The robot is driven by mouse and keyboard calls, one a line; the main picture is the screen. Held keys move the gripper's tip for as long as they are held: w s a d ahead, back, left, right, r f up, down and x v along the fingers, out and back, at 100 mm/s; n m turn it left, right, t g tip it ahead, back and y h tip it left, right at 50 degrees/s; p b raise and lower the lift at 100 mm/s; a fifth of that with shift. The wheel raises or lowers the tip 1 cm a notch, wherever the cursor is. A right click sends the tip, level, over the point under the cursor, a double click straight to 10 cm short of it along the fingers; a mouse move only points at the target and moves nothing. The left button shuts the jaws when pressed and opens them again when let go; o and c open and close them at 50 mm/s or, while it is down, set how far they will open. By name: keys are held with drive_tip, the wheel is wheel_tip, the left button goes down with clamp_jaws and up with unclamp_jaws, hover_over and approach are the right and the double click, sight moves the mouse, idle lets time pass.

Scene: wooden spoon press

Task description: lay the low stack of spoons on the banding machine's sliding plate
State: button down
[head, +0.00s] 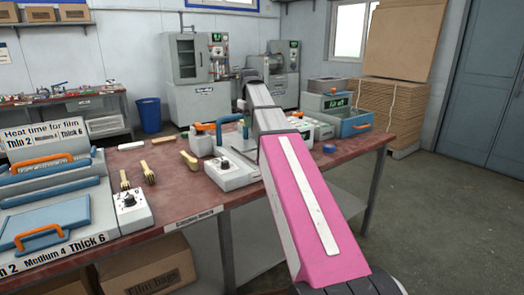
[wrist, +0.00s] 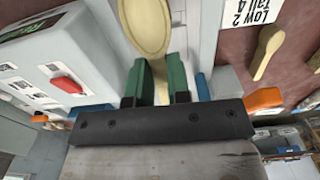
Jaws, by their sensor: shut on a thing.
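My gripper (wrist: 159,82) is shut on the low stack of spoons (wrist: 148,30), pale wood. The top spoon's bowl points up the wrist picture, beyond the green fingers. How many lie under it is hidden. A pale grey surface (wrist: 202,28), perhaps part of the banding machine, shows beside the stack; I cannot tell whether they touch. A white box with a red switch (wrist: 68,86) is left of my fingers. In the head view my arm hides most of the gripper, near a white machine with a dial (head: 230,172).
A loose wooden spoon (wrist: 268,50) lies on the red-brown table (head: 180,215). Two wooden forks (head: 148,172) lie further left, beside the film sealer (head: 50,205). A "Low 2 Tall 4" sign (wrist: 252,12) stands close by.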

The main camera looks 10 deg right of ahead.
drive_tip(key=shift+w+d+f, duration=0.1)
drive_tip(key=shift+d+f, duration=0.1)
drive_tip(key=shift+f, duration=4.8)
drive_tip(key=c, duration=1.1)
unclamp_jaws()
drive_tip(key=shift+f, duration=0.1)
